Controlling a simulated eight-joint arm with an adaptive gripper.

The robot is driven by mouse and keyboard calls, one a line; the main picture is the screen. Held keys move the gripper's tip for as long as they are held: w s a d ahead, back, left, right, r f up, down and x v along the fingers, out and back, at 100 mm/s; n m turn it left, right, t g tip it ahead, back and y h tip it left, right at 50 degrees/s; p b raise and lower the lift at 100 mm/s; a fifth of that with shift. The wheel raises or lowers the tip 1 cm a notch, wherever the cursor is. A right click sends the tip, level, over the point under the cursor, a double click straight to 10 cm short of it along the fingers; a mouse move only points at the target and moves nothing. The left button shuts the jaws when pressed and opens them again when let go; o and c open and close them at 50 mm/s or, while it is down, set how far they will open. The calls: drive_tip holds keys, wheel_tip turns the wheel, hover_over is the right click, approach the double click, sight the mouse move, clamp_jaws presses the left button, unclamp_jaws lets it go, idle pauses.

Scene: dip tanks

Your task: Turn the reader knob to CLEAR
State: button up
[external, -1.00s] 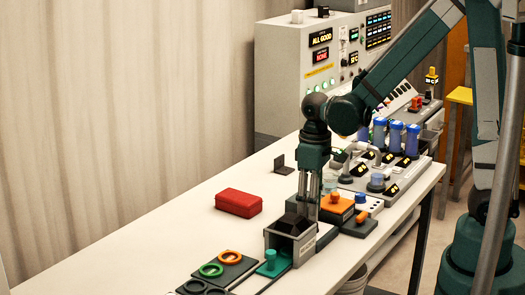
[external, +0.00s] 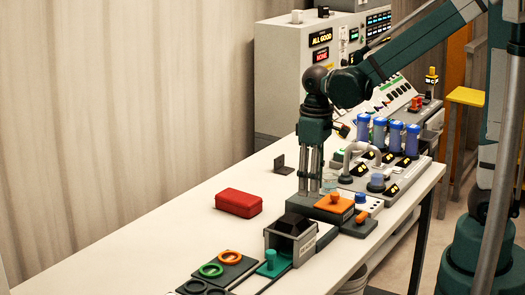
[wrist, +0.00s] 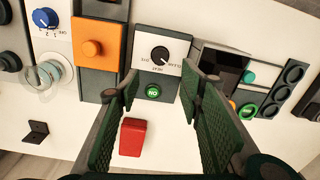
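The likely reader knob is a small black dial (wrist: 160,54) on a white plate with printed labels. The plate sits on a grey base with a round green ON button (wrist: 153,91). My gripper (wrist: 160,82) is open and empty, its two dark green fingers spread left and right of the dial and button in the wrist view. In the external view, my gripper (external: 307,190) points down above the bench, and the dial cannot be made out.
An orange panel with an orange knob (wrist: 91,48) stands left of the dial. A grey bin with a black block (wrist: 222,67) stands right of it. A red box (external: 238,202) lies on the clear tabletop. Blue canisters (external: 379,131) stand farther back.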

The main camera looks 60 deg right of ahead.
drive_tip(key=shift+f, duration=0.1)
drive_tip(key=shift+a+f+n+p, duration=0.1)
drive_tip(key=shift+f+n+p, duration=0.4)
drive_tip(key=shift+f+p, duration=1.55)
drive_tip(key=shift+a+f+b, duration=0.1)
drive_tip(key=shift+f+b, duration=0.3)
drive_tip(key=shift+f, duration=3.45)
drive_tip(key=c, duration=0.9)
